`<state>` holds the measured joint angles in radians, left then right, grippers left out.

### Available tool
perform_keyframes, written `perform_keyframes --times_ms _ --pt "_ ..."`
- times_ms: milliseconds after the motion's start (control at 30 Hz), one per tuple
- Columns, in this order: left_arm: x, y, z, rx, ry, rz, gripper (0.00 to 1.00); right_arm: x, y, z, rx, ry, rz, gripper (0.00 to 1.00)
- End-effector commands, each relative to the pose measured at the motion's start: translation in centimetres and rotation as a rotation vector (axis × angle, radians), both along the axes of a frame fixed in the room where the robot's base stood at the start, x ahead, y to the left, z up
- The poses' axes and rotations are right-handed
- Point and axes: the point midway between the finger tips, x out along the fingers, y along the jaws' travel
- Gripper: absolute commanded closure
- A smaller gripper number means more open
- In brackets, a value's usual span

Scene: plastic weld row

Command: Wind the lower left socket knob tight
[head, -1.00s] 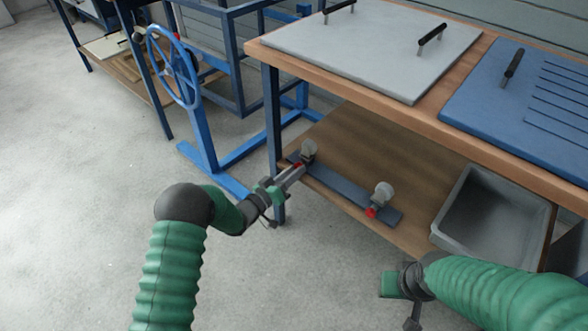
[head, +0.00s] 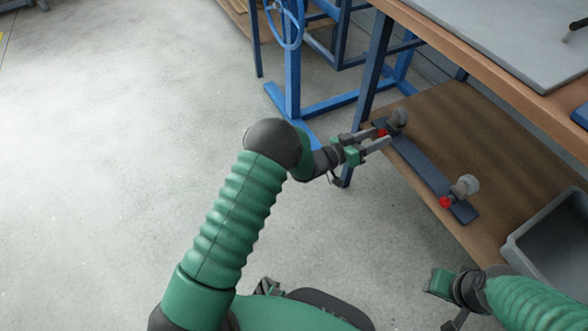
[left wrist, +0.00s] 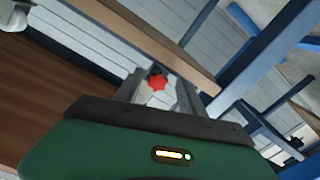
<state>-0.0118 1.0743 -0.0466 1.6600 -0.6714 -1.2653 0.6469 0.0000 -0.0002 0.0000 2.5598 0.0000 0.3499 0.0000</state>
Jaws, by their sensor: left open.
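A dark bar (head: 425,168) on the lower wooden shelf carries two pale sockets. The left socket (head: 398,119) has a red knob (head: 381,132) on its near side; the knob also shows in the left wrist view (left wrist: 157,84). My left gripper (head: 384,139) is open, with its fingers pointing at this knob. In the left wrist view, the knob appears between the two fingers (left wrist: 160,82) with room on both sides. The right socket (head: 467,185) has its own red knob (head: 445,202). My right gripper (head: 442,285) is at the lower right; its jaws are unclear.
The lower shelf (head: 480,130) lies beneath a wooden worktop (head: 480,55). A dark table leg (head: 373,65) stands just behind my left gripper. A grey bin (head: 555,235) is at the right. A blue frame with a wheel (head: 292,70) stands behind. The floor at left is clear.

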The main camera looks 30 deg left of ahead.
Motion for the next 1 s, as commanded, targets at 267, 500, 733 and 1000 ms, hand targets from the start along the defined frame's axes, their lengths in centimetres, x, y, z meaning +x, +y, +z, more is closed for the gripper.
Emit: perform_keyframes --times_ms 267,500,733,1000 --pt "0.0 -0.2 -0.9 0.230 -0.173 -0.004 0.52 0.0 0.0 -6.6 0.000 0.001 0.000 0.64" --pt "-3.0 2.3 0.7 0.260 -0.190 -0.001 0.52 0.0 0.0 -3.1 0.000 -0.001 0.000 0.64" --pt "-7.1 5.3 0.7 0.259 -0.188 0.000 0.52 0.0 0.0 -0.2 0.000 0.000 0.000 0.64" --pt "-12.4 9.1 0.7 0.259 -0.187 0.000 0.52 0.0 0.0 3.1 0.000 0.001 0.000 0.64"
